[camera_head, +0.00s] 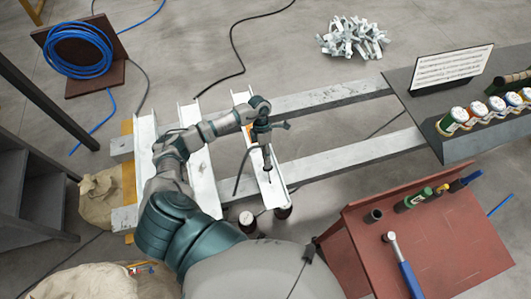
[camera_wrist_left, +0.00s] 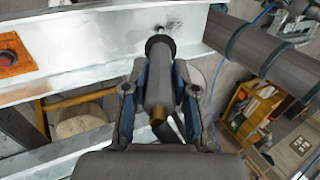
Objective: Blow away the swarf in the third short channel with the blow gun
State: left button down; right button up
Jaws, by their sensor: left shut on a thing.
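Three pale short channels lie side by side across two long beams in the head view: the left one (camera_head: 146,135), the middle one (camera_head: 203,180) and the right one (camera_head: 277,196). My left gripper (camera_head: 262,128) is above the right channel, shut on the dark blow gun (camera_head: 266,155). The gun points down into that channel. In the wrist view my left gripper (camera_wrist_left: 158,100) clasps the gun body (camera_wrist_left: 158,72) between its fingers, and its nozzle end is close to the white channel face (camera_wrist_left: 110,35). A small dark spot shows at the tip; I cannot tell whether it is swarf. My right gripper is not in view.
A red-brown stand (camera_head: 440,240) with a blue-handled tool (camera_head: 405,270) is at the lower right. A dark table (camera_head: 400,85) with several jars is at the right. A blue hose coil (camera_head: 78,50) is at the upper left. A metal scrap pile (camera_head: 352,38) lies on the floor.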

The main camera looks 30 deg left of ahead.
pick_arm(q)
jog(key=shift+s+d, duration=0.15)
jog(key=shift+s, duration=0.05)
jog(key=shift+s+d+p, duration=0.5)
jog(key=shift+d, duration=0.05)
jog(key=shift+r, duration=0.1)
notch_tip(320, 180, up, 9)
jog(key=p, duration=0.6)
dwell(0.5)
jog(key=shift+w, duration=0.1)
